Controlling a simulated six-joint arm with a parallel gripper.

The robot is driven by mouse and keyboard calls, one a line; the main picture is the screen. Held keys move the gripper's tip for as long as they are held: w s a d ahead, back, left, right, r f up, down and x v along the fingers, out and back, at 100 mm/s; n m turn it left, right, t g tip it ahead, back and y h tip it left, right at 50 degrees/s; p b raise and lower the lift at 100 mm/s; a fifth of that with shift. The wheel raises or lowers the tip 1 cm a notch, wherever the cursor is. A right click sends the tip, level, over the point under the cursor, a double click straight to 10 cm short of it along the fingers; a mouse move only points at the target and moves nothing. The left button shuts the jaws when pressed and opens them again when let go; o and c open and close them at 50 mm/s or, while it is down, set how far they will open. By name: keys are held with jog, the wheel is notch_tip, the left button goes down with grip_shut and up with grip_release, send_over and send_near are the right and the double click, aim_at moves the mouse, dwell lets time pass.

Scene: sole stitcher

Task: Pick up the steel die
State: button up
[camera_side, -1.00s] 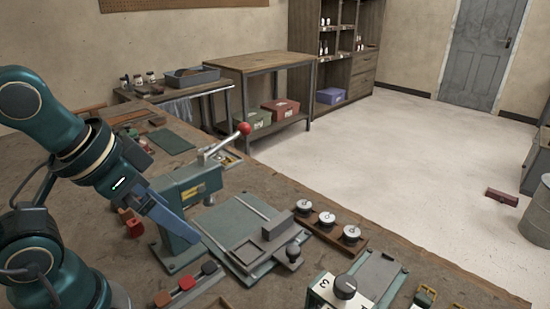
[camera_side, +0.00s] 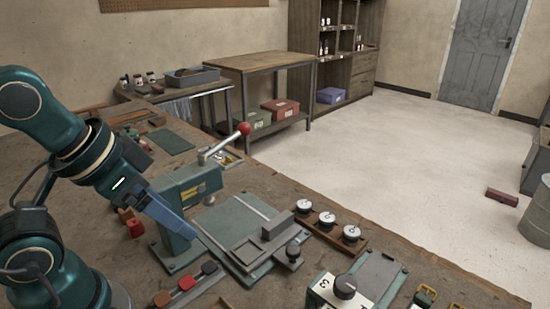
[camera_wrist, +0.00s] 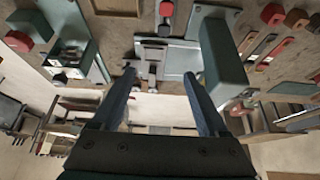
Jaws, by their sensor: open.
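No part is plainly marked as the steel die. A grey metal block (camera_side: 277,225) sits on the green flat fixture (camera_side: 214,222) on the bench, and three round silver pieces (camera_side: 327,218) stand in a wooden rack beside it. I cannot tell which of these is the die. My gripper (camera_side: 190,233) hangs over the bench at the left, in front of the green lever press (camera_side: 188,184), apart from the block and rack. In the wrist view my gripper (camera_wrist: 159,73) is open, with nothing between its two blue fingers.
The press carries a red-knobbed lever (camera_side: 243,129) that rises near my arm. Red and dark pieces (camera_side: 187,283) lie at the front. A black-knobbed device (camera_side: 346,286) stands at the front right. Bare bench (camera_side: 260,184) shows behind the fixture.

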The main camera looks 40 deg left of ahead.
jog(key=w+d+r+m+t, duration=0.2)
jog(key=w+r+m, duration=0.1)
jog(key=w+r, duration=0.5)
jog(key=m+g+h, duration=0.2)
send_over(326, 217)
jog(key=s+a, duration=0.2)
jog(key=s, duration=0.1)
notch_tip(326, 217, down, 10)
jog(key=shift+g, duration=0.8)
jog(key=x, duration=0.3)
jog(key=s+x, duration=0.1)
jog(key=x, duration=0.6)
jog(key=shift+s+f, duration=0.2)
jog(key=shift+f, duration=0.5)
jog(key=shift+x, duration=0.8)
jog(key=shift+w, duration=0.1)
grip_shut()
